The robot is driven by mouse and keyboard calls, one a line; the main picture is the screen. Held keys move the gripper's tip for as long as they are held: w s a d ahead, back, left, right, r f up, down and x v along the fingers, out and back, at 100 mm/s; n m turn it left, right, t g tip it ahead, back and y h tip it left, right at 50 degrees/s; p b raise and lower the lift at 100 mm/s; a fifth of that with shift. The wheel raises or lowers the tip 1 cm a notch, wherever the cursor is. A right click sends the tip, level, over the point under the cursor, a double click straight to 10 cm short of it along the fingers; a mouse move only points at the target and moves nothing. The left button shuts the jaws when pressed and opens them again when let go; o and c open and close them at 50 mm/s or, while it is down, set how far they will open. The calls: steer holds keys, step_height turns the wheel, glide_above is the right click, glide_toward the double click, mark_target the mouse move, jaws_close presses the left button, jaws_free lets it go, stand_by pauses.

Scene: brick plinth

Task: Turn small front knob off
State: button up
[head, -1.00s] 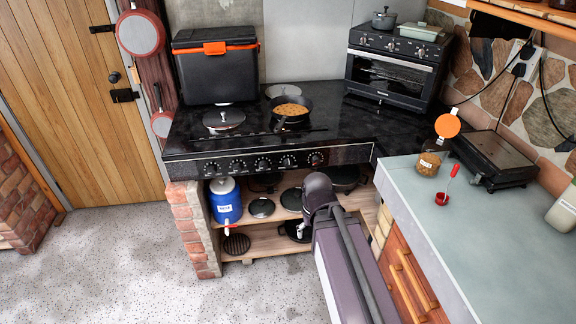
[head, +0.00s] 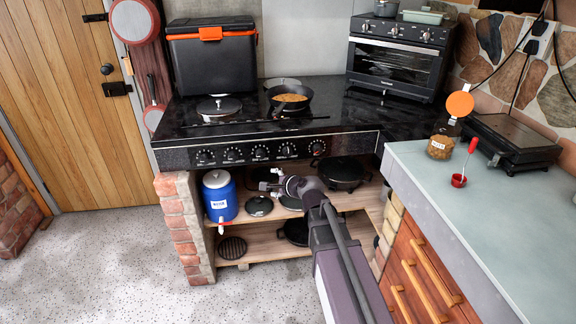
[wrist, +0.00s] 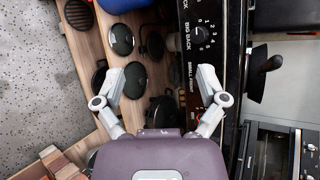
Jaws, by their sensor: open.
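The stove's dark front panel carries a row of several round knobs. The small front knob (head: 317,147) is the rightmost one in the head view. In the wrist view its "SMALL FRONT" label shows beside my right finger, which seems to cover the knob itself. A neighbouring knob (wrist: 200,35) above it is labelled "BIG BACK". My gripper (head: 269,179) is open and empty, below the panel and in front of the shelf in the head view. In the wrist view my gripper (wrist: 158,78) has its fingers spread wide. I cannot tell whether the right finger touches the panel.
A pan with food (head: 291,99) stands on the cooktop. Under it, a wooden shelf (head: 262,234) holds a blue jug (head: 220,197) and several dark pans. A grey counter (head: 500,215) with wooden drawers is close at right. The floor at left is clear.

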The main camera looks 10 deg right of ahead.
steer(key=w+d+f+m+t+h+b, duration=0.1)
steer(key=w+d+f+m+t+b, duration=0.1)
steer(key=w+m+t+b, duration=0.45)
steer(key=m+h+b, duration=0.4)
steer(key=m+h, duration=0.1)
steer(key=m, duration=0.9)
glide_toward(288, 153)
steer(key=s, duration=0.3)
steer(key=shift+s+f+t, duration=0.2)
steer(key=shift+t, duration=0.05)
steer(key=w, duration=1.3)
steer(key=shift+w, duration=0.4)
steer(key=c, duration=1.2)
